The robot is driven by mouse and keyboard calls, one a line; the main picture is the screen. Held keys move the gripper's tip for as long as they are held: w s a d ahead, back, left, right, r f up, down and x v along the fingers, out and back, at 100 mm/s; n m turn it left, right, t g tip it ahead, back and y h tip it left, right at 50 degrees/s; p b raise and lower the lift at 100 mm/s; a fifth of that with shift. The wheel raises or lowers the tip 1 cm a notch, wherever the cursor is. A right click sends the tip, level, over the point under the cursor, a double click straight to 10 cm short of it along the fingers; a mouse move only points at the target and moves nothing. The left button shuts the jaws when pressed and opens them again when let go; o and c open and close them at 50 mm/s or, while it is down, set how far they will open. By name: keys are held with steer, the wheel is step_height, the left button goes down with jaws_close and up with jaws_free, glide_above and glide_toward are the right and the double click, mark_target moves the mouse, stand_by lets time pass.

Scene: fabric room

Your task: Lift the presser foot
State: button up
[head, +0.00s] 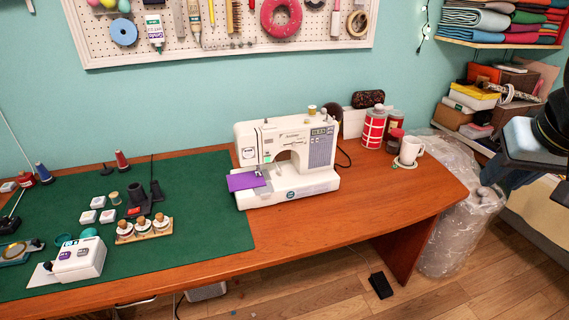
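A white sewing machine (245,140) stands upright on the wooden table, at the right edge of the green mat. Its presser foot (259,173) is a tiny shape under the head at the machine's left end. It is too small to tell whether it is up or down. A purple cloth (243,182) lies on the machine bed at the foot. The lifter lever cannot be made out. A dark part at the right edge of the head view appears to be my arm, cut off by the frame, far from the machine. My gripper's fingers cannot be made out clearly.
The table (400,196) is bare right of the machine. The green mat (205,215) holds spools, small jars and a white box (79,259). A plastic-wrapped roll (452,232) stands beside the table.

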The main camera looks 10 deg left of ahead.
steer(key=w+a+f+n+t+y, duration=0.1)
steer(key=w+a+f+n+t, duration=0.1)
steer(key=w+a+f, duration=0.5)
steer(key=w+a+n+t+y, duration=0.25)
steer(key=w+a, duration=0.25)
steer(key=w, duration=0.6)
steer(key=w+a+f+n+t, duration=0.1)
steer(key=w+a+f+n, duration=0.25)
steer(key=w+a, duration=0.4)
steer(key=n+t+y, duration=0.4)
steer(key=n+y, duration=0.2)
steer(key=n, duration=0.1)
glide_toward(281, 171)
steer(key=x, duration=1.1)
steer(key=shift+w+a, duration=0.15)
steer(key=shift+c, duration=0.2)
